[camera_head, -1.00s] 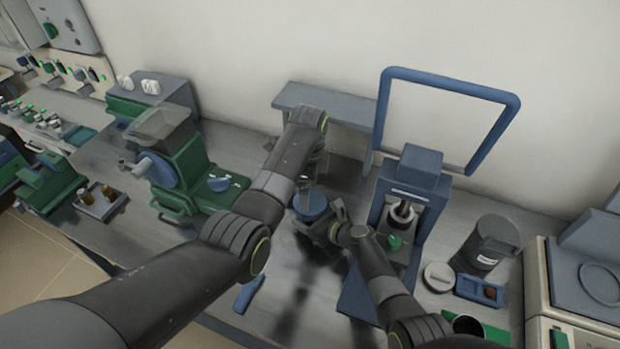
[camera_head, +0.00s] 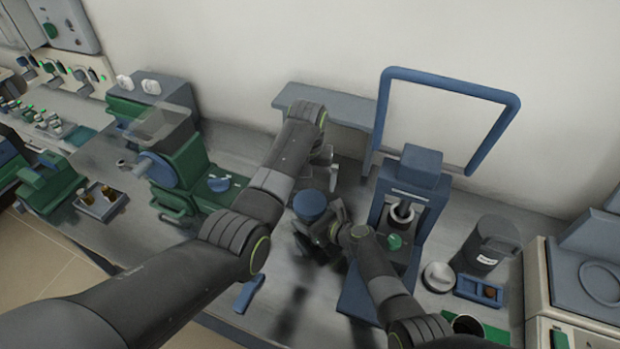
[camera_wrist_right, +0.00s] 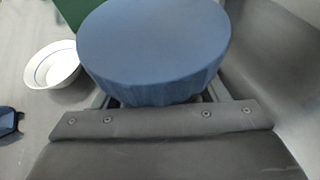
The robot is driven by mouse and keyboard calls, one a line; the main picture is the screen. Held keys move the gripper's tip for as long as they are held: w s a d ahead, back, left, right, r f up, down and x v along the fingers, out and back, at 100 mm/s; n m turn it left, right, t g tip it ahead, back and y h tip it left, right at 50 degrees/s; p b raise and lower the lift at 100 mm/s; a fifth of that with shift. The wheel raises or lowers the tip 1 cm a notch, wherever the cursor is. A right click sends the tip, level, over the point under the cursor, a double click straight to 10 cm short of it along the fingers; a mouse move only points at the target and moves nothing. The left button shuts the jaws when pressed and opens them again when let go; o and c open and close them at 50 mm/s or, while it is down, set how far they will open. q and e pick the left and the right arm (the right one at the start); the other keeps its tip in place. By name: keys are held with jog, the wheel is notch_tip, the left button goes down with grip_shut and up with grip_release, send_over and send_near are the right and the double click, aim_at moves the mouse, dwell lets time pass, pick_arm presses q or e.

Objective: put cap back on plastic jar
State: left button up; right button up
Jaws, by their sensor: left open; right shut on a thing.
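The round blue cap (camera_head: 310,204) shows from above in the middle of the head view, over the right gripper. In the right wrist view the cap (camera_wrist_right: 155,45) fills the top centre, with its ribbed side above the fingers. My right gripper (camera_head: 318,238) is shut below the cap, apparently on the plastic jar, whose body is hidden by the cap and gripper. Whether the cap is fully seated cannot be seen. My left gripper (camera_head: 324,168) is open and empty, just behind and above the cap, apart from it.
A blue press (camera_head: 412,190) stands right of the right gripper. A dark canister (camera_head: 485,245), a round light dish (camera_head: 438,277) and a small blue tray (camera_head: 478,291) are farther right. A green machine (camera_head: 195,175) stands left. A grey bench (camera_head: 330,103) is behind the left gripper.

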aim_at(310, 201)
pick_arm(q)
jog(key=n, duration=0.4)
jog(key=shift+s+d+r+n, duration=0.1)
jog(key=shift+r+n, duration=0.05)
jog(key=shift+n, duration=0.25)
jog(key=n, duration=0.5)
jog(key=shift+s+d+r+n, duration=0.15)
jog(key=shift+d+r+n, duration=0.05)
jog(key=shift+n, duration=0.1)
jog(key=shift+f, duration=0.1)
jog(key=shift+f, duration=3.95)
jog(key=c, duration=1.1)
jog(key=shift+o, duration=0.2)
jog(key=m, duration=0.6)
jog(key=shift+m, duration=0.4)
